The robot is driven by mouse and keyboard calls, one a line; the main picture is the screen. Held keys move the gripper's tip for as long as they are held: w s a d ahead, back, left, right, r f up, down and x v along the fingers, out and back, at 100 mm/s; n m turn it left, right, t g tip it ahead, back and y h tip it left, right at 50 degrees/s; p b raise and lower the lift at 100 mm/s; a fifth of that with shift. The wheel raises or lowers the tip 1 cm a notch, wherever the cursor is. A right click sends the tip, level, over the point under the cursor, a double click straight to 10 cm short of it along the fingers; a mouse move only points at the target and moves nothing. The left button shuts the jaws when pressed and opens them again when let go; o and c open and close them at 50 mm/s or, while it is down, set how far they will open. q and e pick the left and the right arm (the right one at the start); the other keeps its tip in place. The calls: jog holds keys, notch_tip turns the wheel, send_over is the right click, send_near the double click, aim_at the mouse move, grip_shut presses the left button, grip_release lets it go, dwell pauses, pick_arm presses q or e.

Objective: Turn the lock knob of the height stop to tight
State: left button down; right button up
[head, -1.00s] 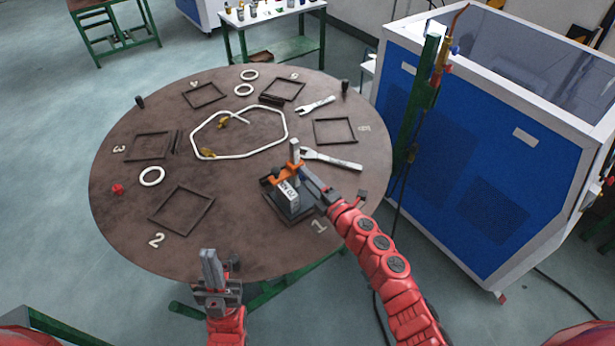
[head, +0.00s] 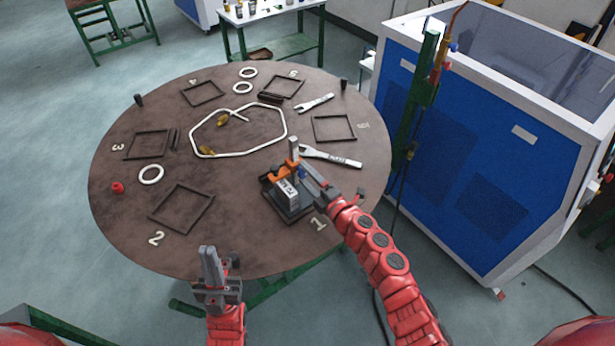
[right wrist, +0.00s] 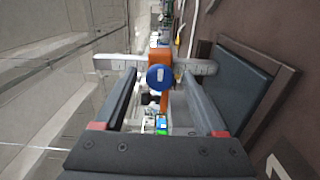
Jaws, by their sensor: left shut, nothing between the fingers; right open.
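The height stop stands at the table's right front, near the number 1. It has a grey post (head: 294,150) and an orange slider (head: 283,173). In the right wrist view the orange slider (right wrist: 181,72) sits on the post (right wrist: 110,62), which runs across the picture. The round blue lock knob (right wrist: 160,77) faces that camera, with a white mark on it. My right gripper (head: 308,181) is open, its fingers to either side of the knob, with gaps visible. Whether the knob is tight cannot be told. My left gripper (head: 211,262) is shut and empty at the table's front edge.
A grey block with a label (head: 288,194) stands on a dark base by the post. Several dark square frames (head: 181,208), white rings (head: 150,174) and a bent white tube (head: 254,153) lie on the round table (head: 120,220).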

jog(key=shift+s+d+f, duration=0.15)
jog(key=shift+s+d, duration=0.1)
jog(key=b+v, duration=0.5)
jog(key=v, duration=1)
jog(key=shift+s+d, duration=0.2)
jog(key=shift+s, duration=0.1)
jog(key=shift+s+d+b, duration=0.25)
jog(key=shift+s+b, duration=0.05)
jog(key=shift+s, duration=0.15)
